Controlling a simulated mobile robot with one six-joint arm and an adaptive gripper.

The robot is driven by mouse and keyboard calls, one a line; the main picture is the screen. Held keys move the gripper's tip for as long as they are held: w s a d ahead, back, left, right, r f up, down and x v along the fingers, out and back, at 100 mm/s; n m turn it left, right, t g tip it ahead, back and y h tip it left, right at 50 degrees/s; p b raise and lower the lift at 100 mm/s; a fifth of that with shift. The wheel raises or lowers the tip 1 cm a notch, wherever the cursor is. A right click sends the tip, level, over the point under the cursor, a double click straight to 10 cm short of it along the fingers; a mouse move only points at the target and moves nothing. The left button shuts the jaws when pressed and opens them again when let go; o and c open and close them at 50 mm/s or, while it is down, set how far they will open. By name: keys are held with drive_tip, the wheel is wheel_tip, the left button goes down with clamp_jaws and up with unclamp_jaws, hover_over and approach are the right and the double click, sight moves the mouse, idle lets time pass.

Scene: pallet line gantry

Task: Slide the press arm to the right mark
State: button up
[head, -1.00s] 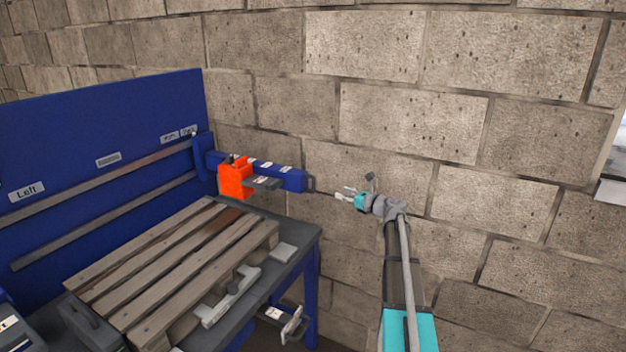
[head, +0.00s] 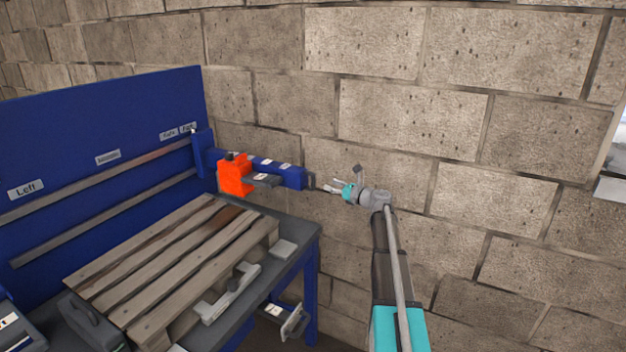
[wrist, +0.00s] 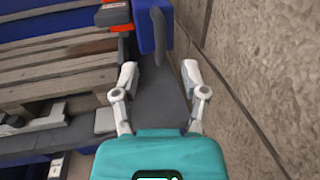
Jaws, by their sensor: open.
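The blue press arm (head: 290,177) reaches out from the rails near the right end of the blue back panel and carries an orange block (head: 235,174). A dark handle (head: 311,181) is at its outer end. My gripper (head: 332,187) is open just to the right of that handle. In the wrist view, the handle (wrist: 160,42) is ahead of the spread fingers of my gripper (wrist: 160,70), roughly in line with the gap. I cannot tell whether they touch. The right-hand labels (head: 178,132) are beside the arm's carriage, too small to read surely; the "Left" label (head: 25,188) is at the far end.
A wooden pallet (head: 170,265) lies on the bench below the press arm. Grey fixtures (head: 230,295) stand along the bench's front edge. A block wall (head: 480,180) runs close behind and beside my gripper. The rails (head: 90,190) left of the press arm look clear.

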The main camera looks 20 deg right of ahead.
sight(313, 177)
drive_tip(key=x, duration=0.9)
drive_tip(key=shift+c, duration=0.2)
clamp_jaws()
